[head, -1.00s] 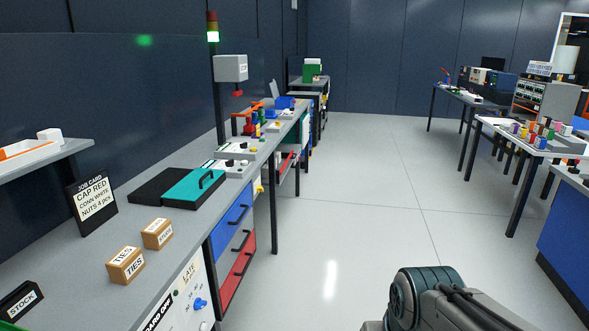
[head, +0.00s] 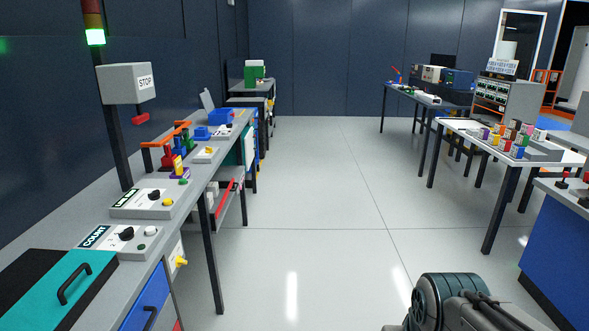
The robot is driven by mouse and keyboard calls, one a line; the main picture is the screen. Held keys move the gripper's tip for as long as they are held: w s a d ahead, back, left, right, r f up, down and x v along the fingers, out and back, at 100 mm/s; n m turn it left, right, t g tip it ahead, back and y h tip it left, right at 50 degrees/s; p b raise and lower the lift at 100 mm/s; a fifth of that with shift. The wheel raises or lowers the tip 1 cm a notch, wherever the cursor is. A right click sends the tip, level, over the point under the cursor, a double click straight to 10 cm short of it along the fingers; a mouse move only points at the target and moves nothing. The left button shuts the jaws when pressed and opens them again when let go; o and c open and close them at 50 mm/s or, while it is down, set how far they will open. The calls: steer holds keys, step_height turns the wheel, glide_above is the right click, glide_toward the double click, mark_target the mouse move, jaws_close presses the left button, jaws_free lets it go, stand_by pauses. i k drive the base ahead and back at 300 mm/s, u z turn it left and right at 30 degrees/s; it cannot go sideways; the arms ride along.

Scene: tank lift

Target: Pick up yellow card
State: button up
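I cannot make out a yellow card in the head view. Part of my arm shows at the bottom right, but my gripper's fingers are out of the picture, so what they hold is hidden.
A long grey bench runs along the left, with a teal lid (head: 52,289), a COUNT box (head: 120,240), a second control box (head: 146,202) and a STOP box (head: 128,83). A white table (head: 462,128) with coloured pieces and a blue cabinet (head: 562,240) stand right. The middle floor is clear.

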mark_target(178, 164)
steer(key=i, duration=1.55)
steer(key=u, duration=0.7)
steer(key=i, duration=1.65)
steer(key=u, duration=0.7)
